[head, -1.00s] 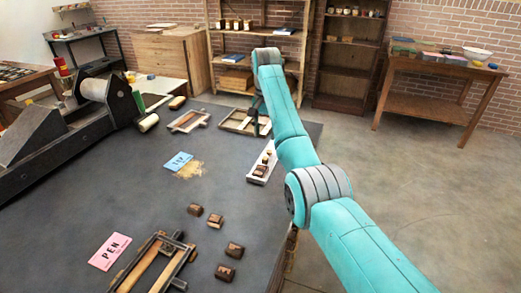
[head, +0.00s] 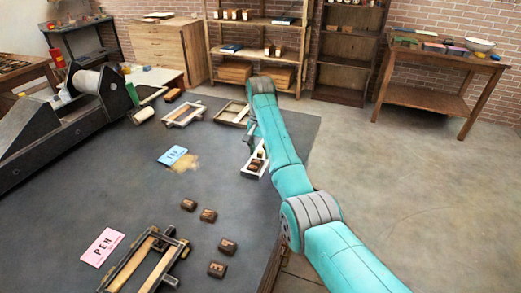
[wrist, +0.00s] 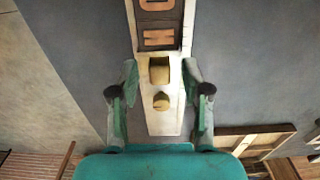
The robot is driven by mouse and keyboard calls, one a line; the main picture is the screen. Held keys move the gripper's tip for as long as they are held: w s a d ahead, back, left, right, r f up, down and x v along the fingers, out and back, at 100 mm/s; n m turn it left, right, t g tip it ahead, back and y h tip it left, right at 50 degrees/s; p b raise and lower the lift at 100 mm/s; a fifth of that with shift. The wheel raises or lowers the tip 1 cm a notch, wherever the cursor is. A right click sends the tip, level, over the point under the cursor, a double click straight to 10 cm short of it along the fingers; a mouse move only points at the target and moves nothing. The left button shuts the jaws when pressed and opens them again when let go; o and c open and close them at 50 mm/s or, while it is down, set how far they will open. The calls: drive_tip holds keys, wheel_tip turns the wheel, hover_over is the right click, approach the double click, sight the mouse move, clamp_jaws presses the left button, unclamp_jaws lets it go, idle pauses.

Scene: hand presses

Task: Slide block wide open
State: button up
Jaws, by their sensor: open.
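A narrow pale tray (wrist: 158,122) lies on the dark table, and it also shows in the head view (head: 243,172). In the wrist view, dark wooden letter blocks (wrist: 158,38) sit in its upper part. Below them is a small tan block (wrist: 160,70) with a rounded tan knob (wrist: 161,101) under it. I take the tan block to be the sliding one. My gripper (wrist: 159,72) is open, one finger on each side of the tan block, apart from it and holding nothing. In the head view my arm partly hides the tray.
Several loose letter blocks (head: 208,215) and a wooden frame (head: 150,258) are at the front of the table. A blue card (head: 172,155) and a pink card (head: 102,247) lie to the left. Another frame (head: 232,114) lies beyond the tray. The table's right edge is near.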

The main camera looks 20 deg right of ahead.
clamp_jaws()
drive_tip(key=shift+w+d, duration=0.1)
